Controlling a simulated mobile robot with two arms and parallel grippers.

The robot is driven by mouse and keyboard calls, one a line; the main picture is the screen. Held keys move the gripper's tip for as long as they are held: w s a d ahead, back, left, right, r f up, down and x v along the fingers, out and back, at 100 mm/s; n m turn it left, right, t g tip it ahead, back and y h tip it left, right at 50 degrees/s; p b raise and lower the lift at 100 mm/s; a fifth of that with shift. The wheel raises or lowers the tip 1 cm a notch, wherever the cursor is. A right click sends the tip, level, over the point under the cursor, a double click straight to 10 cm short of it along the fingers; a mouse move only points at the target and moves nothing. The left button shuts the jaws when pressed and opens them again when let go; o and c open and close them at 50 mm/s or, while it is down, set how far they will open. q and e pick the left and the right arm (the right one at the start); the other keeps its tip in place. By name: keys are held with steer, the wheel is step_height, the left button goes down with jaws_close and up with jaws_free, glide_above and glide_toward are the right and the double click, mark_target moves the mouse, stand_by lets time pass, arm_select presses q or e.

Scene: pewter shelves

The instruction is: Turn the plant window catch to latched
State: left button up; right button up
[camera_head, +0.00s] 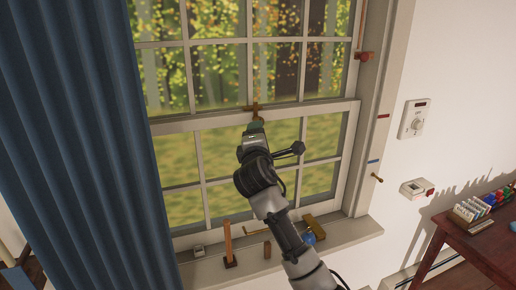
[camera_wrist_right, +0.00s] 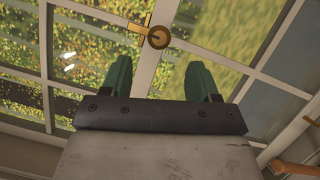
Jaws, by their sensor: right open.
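The brass window catch (camera_head: 253,107) sits on the meeting rail in the middle of the window. In the right wrist view the catch (camera_wrist_right: 158,38) shows a round pivot with a lever reaching to the left, and a small tip above. My right gripper (camera_head: 256,124) is just below the catch in the head view. In the right wrist view its two green fingers (camera_wrist_right: 158,65) are apart and empty, with the catch beyond the tips, roughly centred between them. I cannot tell exactly how large the gap is. My left gripper is in neither view.
A blue curtain (camera_head: 75,140) hangs at the left. The sill (camera_head: 345,233) holds a wooden post (camera_head: 228,243), a small white device (camera_head: 198,251) and a blue round thing (camera_head: 309,238).

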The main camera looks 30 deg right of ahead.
steer(key=v, duration=0.2)
steer(key=shift+s+a, duration=0.2)
stand_by(0.3)
